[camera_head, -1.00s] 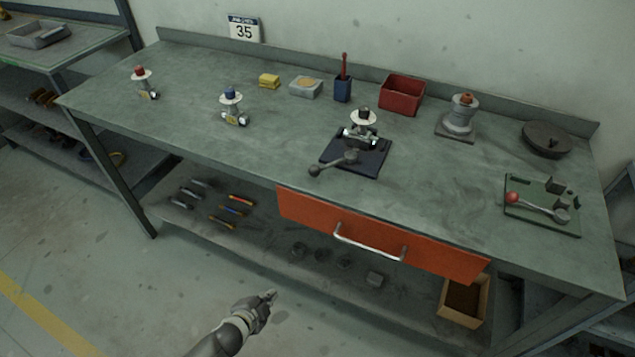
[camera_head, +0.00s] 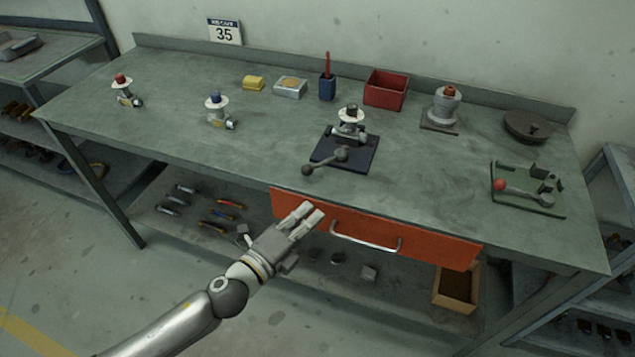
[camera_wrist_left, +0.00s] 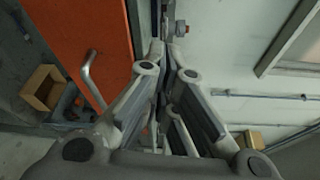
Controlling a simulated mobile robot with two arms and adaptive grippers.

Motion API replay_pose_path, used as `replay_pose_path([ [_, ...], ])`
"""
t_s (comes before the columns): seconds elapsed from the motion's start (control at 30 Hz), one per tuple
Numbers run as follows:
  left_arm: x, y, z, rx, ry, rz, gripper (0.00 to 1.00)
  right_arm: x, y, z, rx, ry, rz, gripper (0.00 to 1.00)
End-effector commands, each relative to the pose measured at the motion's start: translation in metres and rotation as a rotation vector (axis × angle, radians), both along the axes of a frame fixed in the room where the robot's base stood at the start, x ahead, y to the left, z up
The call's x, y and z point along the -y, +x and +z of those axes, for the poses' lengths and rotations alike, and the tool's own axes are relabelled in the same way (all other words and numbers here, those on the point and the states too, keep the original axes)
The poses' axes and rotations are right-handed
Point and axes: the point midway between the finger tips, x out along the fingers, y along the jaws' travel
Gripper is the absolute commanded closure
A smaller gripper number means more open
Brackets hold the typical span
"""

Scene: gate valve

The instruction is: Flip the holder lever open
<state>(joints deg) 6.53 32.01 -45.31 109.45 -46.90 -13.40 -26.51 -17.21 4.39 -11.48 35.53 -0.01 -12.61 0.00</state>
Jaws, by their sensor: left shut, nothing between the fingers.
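A dark holder base (camera_head: 362,160) sits on the bench near its front edge. It carries a small metal valve with a white disc and dark top (camera_head: 351,113). A grey lever with a dark ball knob (camera_head: 326,162) lies low across the base's front left, its knob towards the front edge. My left gripper (camera_head: 311,212) is in front of the orange drawer, below and apart from the lever. Its fingers are shut and empty, and they also show close together in the left wrist view (camera_wrist_left: 167,55). My right gripper is not in view.
The orange drawer (camera_head: 440,247) with its metal handle (camera_head: 365,243) is shut below the bench top. Valves with white discs stand at left. The bench's front left is clear.

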Motion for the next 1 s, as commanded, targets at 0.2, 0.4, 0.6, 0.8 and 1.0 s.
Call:
replay_pose_path([
  [0.2,0.004,0.006,0.000,-0.001,-0.002,0.002,1.00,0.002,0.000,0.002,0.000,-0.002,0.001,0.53],
  [0.4,0.022,0.033,0.000,0.000,-0.002,0.003,1.00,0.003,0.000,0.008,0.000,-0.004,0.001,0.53],
  [0.6,0.046,0.065,-0.003,-0.001,-0.003,0.002,1.00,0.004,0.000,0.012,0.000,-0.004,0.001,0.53],
  [0.8,0.045,0.087,-0.003,-0.002,0.002,0.005,1.00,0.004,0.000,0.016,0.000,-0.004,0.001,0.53],
  [1.0,0.024,0.092,0.000,-0.003,-0.001,0.001,1.00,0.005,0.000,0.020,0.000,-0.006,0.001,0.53],
])
